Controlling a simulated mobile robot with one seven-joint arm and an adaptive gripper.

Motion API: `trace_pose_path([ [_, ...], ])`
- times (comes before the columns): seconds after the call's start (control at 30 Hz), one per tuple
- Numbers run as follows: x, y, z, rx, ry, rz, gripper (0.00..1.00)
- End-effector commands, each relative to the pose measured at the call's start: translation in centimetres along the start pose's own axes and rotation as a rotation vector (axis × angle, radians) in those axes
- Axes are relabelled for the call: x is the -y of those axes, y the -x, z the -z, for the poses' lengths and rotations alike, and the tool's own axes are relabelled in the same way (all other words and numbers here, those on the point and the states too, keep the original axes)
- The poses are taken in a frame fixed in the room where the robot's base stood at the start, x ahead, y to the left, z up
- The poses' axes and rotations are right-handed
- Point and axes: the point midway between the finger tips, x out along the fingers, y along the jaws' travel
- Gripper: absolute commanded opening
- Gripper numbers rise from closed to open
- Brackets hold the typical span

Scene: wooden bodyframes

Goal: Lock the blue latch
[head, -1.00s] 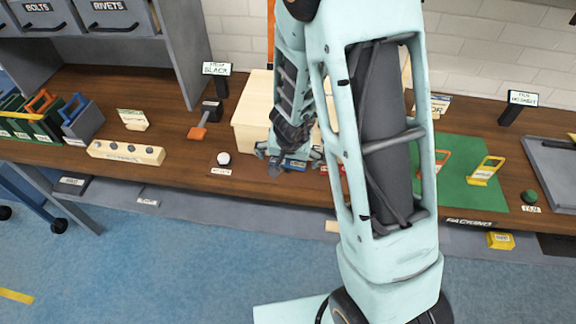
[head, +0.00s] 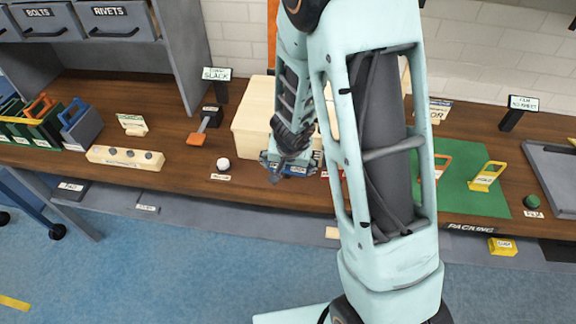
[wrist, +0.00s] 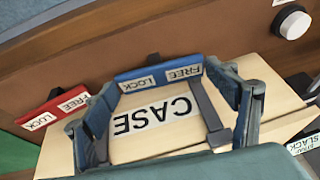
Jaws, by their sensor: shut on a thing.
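The blue latch (wrist: 160,76) is a bar on the front of the wooden case (wrist: 255,85), with white LOCK and FREE labels. In the wrist view, my gripper (wrist: 165,80) has a finger at each end of the bar and is shut on it. A grey arm runs from the bar's right part back over the case, beside the CASE label. In the head view, my gripper (head: 289,168) is at the front of the case (head: 249,124), and its fingers and wrist hide much of the blue latch.
A red latch (wrist: 56,108) with LOCK and FREE labels sits left of the blue one in the wrist view. A white knob (head: 223,164) is left of my gripper. A green mat (head: 460,195) with a yellow handle (head: 486,176) lies right of my arm.

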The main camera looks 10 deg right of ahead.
Motion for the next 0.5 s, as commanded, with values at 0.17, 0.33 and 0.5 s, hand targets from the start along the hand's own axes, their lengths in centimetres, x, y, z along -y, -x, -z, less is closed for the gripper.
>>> trace_pose_path([
  [0.17, -0.08, -0.61, 0.01, -0.004, -0.019, 0.04, 0.55],
  [0.33, -0.18, -0.57, 0.01, -0.004, -0.039, 0.087, 0.55],
  [0.5, -0.27, -0.27, 0.02, -0.003, -0.048, 0.113, 0.55],
])
